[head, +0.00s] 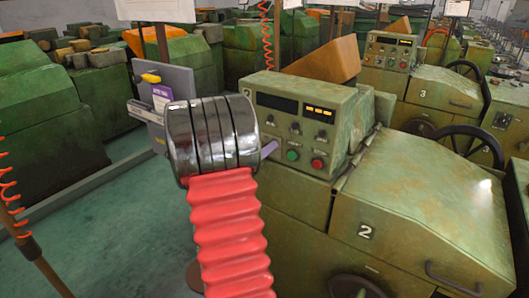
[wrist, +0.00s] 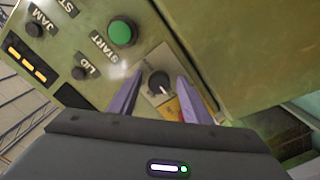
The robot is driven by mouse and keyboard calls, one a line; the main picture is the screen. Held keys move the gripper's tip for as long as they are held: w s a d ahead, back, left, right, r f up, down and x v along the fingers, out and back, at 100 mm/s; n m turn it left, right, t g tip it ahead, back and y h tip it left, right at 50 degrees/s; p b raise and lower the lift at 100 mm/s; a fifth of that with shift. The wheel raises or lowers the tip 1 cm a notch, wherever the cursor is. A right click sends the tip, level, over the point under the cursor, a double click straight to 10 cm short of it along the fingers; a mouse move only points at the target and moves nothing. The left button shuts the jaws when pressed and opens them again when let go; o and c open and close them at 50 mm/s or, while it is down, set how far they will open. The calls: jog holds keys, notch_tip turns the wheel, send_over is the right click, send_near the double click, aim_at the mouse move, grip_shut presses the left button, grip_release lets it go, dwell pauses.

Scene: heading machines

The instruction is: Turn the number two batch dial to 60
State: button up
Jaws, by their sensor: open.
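The number two machine (head: 420,200) has an upright green control panel (head: 290,165). In the wrist view, a small dark dial (wrist: 158,83) with a light pointer mark sits on a pale plate beside the green START button (wrist: 121,33). Its scale is too small to read, so I cannot tell its setting. My gripper (wrist: 160,78) is open, with one purple finger on each side of the dial; I cannot tell whether they touch it. In the head view, one purple finger (head: 269,148) shows near the panel's left edge; my wrist hides the dial there.
The panel also has a dark display (head: 280,104), a green button (head: 292,155), a red button (head: 318,163) and several small knobs. A grey stand (head: 170,85) with a yellow part is behind my arm. Machine three (head: 430,90) stands at the back right.

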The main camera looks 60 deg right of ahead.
jog(key=shift+c, duration=0.2)
jog(key=c, duration=0.9)
jog(key=shift+d, duration=0.1)
jog(key=shift+c, duration=0.5)
jog(key=shift+f+m, duration=0.1)
jog(key=shift+m, duration=0.3)
jog(key=shift+w+f+m, duration=0.1)
jog(key=shift+f+m, duration=0.05)
jog(key=shift+m, duration=11.35)
